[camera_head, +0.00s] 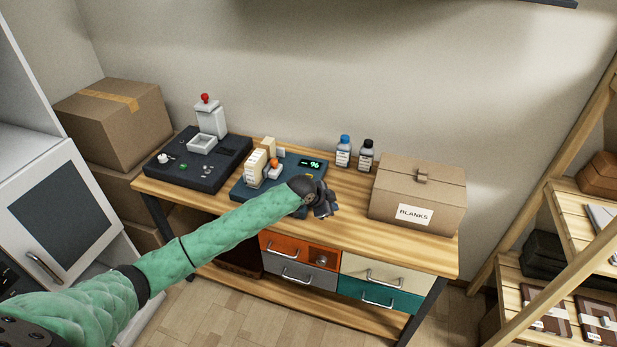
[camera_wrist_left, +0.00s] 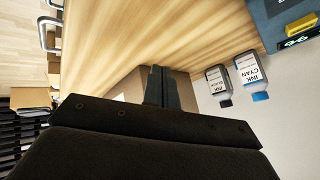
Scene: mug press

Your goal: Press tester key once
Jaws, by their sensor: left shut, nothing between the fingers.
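The tester (camera_head: 243,192) is a dark blue flat unit in the middle of the table, with a lit display (camera_head: 311,163) reading about 96. A small yellow key (camera_head: 309,176) sits below the display; in the left wrist view the yellow key (camera_wrist_left: 301,23) is at the top right corner. My left gripper (camera_head: 327,211) is shut and empty, above the table to the right of the tester and apart from the key. Its closed fingers (camera_wrist_left: 158,76) also show in the left wrist view. My forearm hides part of the tester's front. My right gripper is out of view.
A cardboard box labelled BLANKS (camera_head: 418,192) stands on the right. A blue-capped bottle (camera_head: 343,153) and a black-capped bottle (camera_head: 366,157) stand behind. A dark press unit (camera_head: 205,172) with a red knob is on the left. Light blocks (camera_head: 255,165) stand on the tester's left part.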

